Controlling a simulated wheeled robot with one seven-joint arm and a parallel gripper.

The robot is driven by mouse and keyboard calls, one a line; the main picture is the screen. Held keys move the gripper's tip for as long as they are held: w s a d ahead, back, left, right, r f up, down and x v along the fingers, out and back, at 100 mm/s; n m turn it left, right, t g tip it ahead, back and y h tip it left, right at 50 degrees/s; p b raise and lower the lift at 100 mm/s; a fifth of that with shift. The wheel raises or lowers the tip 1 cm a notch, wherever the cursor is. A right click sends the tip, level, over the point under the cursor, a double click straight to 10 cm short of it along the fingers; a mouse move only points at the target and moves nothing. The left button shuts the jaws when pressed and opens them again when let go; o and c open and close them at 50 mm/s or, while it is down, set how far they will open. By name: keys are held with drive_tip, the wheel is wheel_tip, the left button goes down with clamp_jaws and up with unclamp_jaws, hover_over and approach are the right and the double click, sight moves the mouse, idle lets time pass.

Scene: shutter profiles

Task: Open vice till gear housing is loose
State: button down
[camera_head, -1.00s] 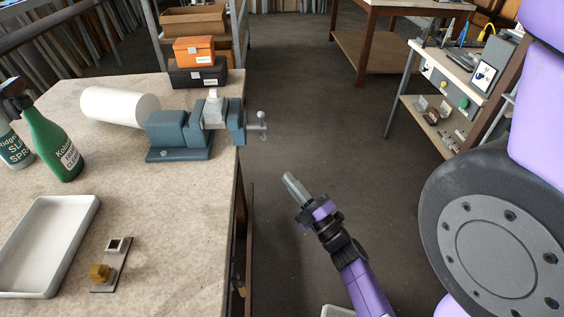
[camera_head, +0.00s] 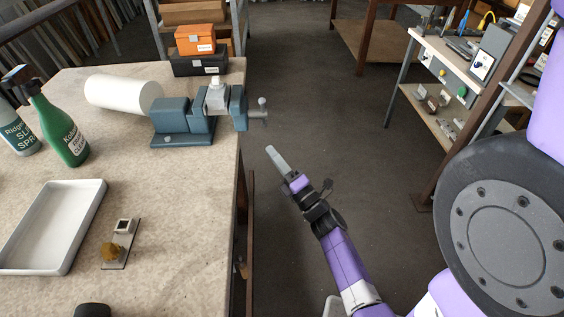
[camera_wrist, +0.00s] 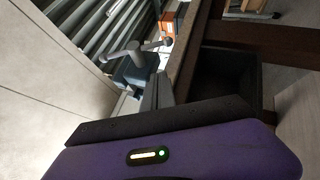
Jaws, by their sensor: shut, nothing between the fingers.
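The blue-grey vice (camera_head: 182,124) stands at the right edge of the bench, beyond my gripper. A pale block, which looks like the gear housing (camera_head: 216,97), sits between its jaws. The vice's grey handle (camera_head: 260,113) sticks out to the right past the bench edge. My gripper (camera_head: 273,154) is shut and empty, over the floor right of the bench, nearer than the handle and apart from it. In the wrist view the vice (camera_wrist: 135,70) and its handle (camera_wrist: 132,50) show beyond the gripper fingers (camera_wrist: 155,93). The housing cannot be made out there.
A white roll (camera_head: 122,93), spray bottles (camera_head: 62,130), a white tray (camera_head: 92,190) and a small plate with fittings (camera_head: 118,245) are on the bench (camera_head: 185,205). Orange (camera_head: 195,40) and black (camera_head: 198,63) boxes stand behind the vice. Floor right of the bench is open.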

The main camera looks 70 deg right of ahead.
sight(264, 123)
drive_tip(key=w+d+r+p, duration=0.1)
drive_tip(key=w+d+r, duration=0.2)
drive_tip(key=d, duration=0.2)
drive_tip(key=shift+w+d, duration=0.15)
drive_tip(key=shift+w, duration=0.2)
drive_tip(key=n+t+b, duration=0.1)
drive_tip(key=b, duration=0.3)
drive_tip(key=d+n+t+b, duration=0.1)
drive_tip(key=b, duration=0.4)
drive_tip(key=n+t+y+b, duration=0.1)
drive_tip(key=n+t+b, duration=0.1)
drive_tip(key=b, duration=0.3)
drive_tip(key=shift+w+d+f, duration=0.2)
drive_tip(key=shift+w+d, duration=0.15)
drive_tip(key=shift+d, duration=0.05)
drive_tip(key=shift+r+n+y+b, duration=0.25)
drive_tip(key=shift+n+y+b, duration=0.05)
drive_tip(key=shift+b, duration=0.05)
